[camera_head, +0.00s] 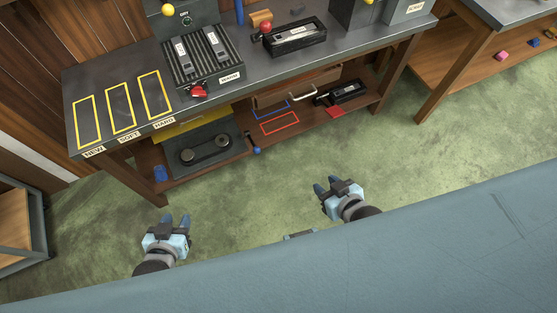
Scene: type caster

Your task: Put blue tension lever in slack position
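A small blue ball knob (257,150) sits at the right end of the machine with two dark reels (205,149) on the lower shelf. It looks like the tip of a lever, but its stem is too small to read clearly. A blue upright bar (239,12) stands at the back of the bench top; I cannot tell which of the two is the tension lever. My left gripper (177,218) is open and empty over the floor, in front of the reel machine. My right gripper (325,185) is open and empty over the floor, right of the blue knob. Neither touches anything.
The workbench (130,75) carries yellow outlined areas, a ribbed block with a red knob (199,91) and a black tray (294,39). The lower shelf holds blue and red outlines (280,124) and a black case (348,91). The green floor (450,130) is clear.

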